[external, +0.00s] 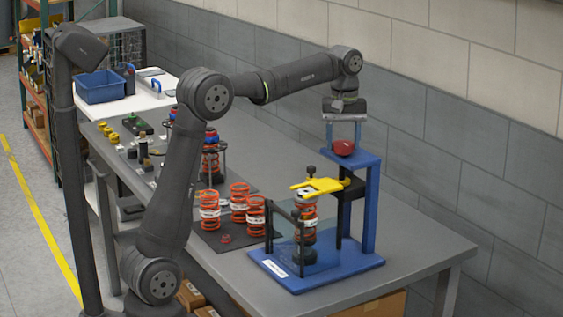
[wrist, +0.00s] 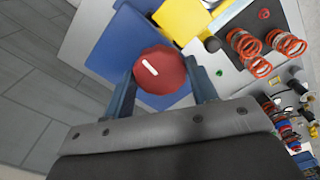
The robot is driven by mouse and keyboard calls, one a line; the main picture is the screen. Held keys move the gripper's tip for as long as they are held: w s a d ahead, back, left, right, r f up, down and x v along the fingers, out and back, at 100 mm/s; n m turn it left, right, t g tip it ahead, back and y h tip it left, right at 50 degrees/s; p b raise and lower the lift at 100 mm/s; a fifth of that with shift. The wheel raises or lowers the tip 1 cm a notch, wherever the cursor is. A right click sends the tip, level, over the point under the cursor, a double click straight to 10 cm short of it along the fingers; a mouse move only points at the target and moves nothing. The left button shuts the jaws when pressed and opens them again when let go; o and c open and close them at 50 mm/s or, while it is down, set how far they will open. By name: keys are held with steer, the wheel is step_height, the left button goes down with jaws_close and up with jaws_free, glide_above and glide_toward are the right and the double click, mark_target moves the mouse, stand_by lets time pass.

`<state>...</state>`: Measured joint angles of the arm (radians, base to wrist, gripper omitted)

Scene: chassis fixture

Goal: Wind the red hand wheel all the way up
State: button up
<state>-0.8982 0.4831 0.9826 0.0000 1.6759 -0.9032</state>
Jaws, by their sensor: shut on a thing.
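The red hand wheel (external: 343,148) sits on top of the blue post of the press fixture (external: 371,205). It also shows in the wrist view (wrist: 160,70), with a white mark across its top. My gripper (external: 344,143) points down from above and is shut on the wheel, one finger on each side. In the wrist view my gripper (wrist: 160,80) has its fingers left and right of the wheel. A yellow fork plate (external: 318,186) reaches from the post over a spring unit (external: 304,225) standing behind a clear guard.
Several loose orange springs (external: 240,200) stand on a dark mat left of the fixture. A spring assembly (external: 212,160), small parts and a blue bin (external: 100,87) are farther back. A block wall runs behind the bench. The bench's front right corner (external: 440,250) is clear.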

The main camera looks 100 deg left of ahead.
steer(key=n, duration=0.9)
steer(key=shift+n, duration=0.4)
steer(key=n, duration=0.4)
steer(key=shift+n, duration=0.8)
steer(key=n, duration=0.4)
steer(key=o, duration=0.9)
